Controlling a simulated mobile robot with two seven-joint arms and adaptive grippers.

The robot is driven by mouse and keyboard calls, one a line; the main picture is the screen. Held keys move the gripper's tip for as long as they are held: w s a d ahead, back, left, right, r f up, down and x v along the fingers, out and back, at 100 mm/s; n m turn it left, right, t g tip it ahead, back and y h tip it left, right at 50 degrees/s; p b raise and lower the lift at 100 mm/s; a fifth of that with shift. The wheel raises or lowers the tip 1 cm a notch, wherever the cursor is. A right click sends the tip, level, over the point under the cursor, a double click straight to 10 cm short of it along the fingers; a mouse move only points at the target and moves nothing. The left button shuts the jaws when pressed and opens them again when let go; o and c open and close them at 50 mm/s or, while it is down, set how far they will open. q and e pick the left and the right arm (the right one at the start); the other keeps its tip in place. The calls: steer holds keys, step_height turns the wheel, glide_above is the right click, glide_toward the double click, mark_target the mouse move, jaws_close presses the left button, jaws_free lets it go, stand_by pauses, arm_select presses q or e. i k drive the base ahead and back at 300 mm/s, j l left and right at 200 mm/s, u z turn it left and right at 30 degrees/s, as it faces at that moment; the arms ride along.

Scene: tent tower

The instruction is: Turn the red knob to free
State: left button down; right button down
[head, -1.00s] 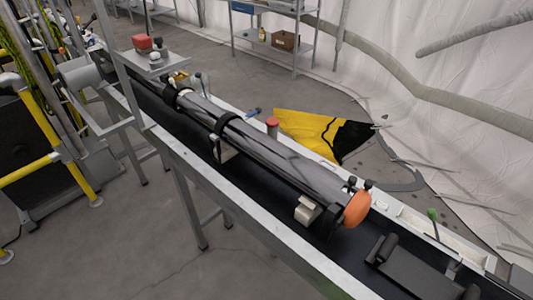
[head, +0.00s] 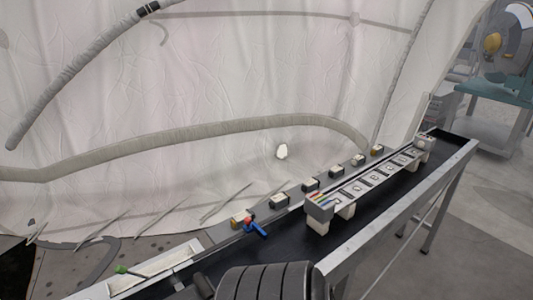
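No knob that I can clearly tell as the red knob shows now. A small red part (head: 248,221) sits at a blue handle (head: 258,230) on the bench's rail, left of the middle of the head view. It is too small to tell whether it is a knob. Neither of my grippers is in the head view.
A long bench with a black top (head: 388,198) runs from the lower left to the right. A white labelled rack (head: 366,184) stands on it. Several small boxes line the back rail. A dark ribbed cylinder (head: 265,282) is at the bottom. White tent fabric (head: 230,70) hangs behind.

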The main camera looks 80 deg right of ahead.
mark_target(248, 220)
steer(key=z, duration=2.5)
